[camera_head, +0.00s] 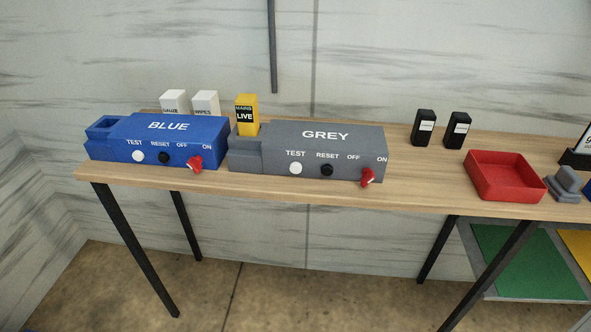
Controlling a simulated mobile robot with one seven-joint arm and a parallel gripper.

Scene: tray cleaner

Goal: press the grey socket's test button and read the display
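The grey socket box (323,136), labelled GREY, stands on the wooden table near the middle of the head view. Its white TEST button (296,168) is on the front face, left of a black RESET button (327,170). A red switch knob (367,176) sits at the right under the OFF and ON labels; its exact setting is hard to tell. A yellow and black block (246,115) marked MAINS LIVE stands upright in the socket's left end. No display with a reading can be made out. My gripper is not in view.
The blue box (168,127) with similar controls stands left of the grey one. Two white blocks (174,101) stand behind it. Two black blocks (424,127), a red tray (504,177) and a grey piece (564,184) are on the right. The tabletop (430,185) between is clear.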

